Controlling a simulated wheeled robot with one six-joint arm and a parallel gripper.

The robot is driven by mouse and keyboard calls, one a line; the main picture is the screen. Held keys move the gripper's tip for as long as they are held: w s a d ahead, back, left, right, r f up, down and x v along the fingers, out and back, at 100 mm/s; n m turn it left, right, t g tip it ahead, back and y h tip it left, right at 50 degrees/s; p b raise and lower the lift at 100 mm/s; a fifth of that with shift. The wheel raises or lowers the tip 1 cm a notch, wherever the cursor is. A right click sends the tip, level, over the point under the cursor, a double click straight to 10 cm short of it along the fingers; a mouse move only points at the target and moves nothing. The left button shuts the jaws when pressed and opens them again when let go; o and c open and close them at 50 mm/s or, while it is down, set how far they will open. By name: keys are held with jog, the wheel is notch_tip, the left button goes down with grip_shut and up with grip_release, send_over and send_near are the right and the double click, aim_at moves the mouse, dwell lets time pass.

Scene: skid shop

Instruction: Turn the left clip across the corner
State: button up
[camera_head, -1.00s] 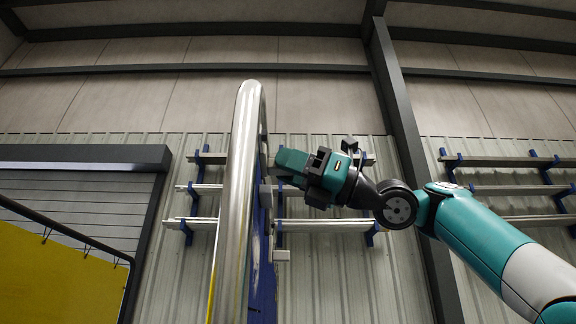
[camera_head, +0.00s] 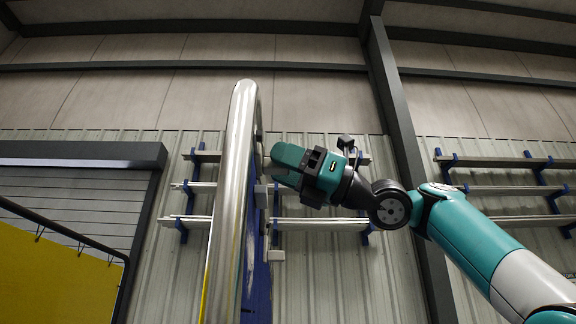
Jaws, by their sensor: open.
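My gripper (camera_head: 274,168) is at the right side of a blue panel (camera_head: 257,290) seen nearly edge-on. Its teal fingers are open and point left toward the panel's edge. A small pale grey block (camera_head: 276,256) sticks out from the panel below the gripper. Another small grey piece (camera_head: 261,190) is just under the fingertips. I cannot tell which of these, if any, is the left clip. Contact between fingers and panel cannot be made out.
A thick, shiny bent metal tube (camera_head: 236,180) stands upright just left of the panel and hides part of it. Wall racks (camera_head: 325,224) with long bars are behind. A yellow sheet (camera_head: 50,280) hangs in a dark frame at lower left. A dark steel column (camera_head: 405,140) rises behind my arm.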

jog(key=shift+d+f, duration=0.25)
jog(key=b+v, duration=0.5)
jog(key=v, duration=1.1)
jog(key=shift+d, duration=0.45)
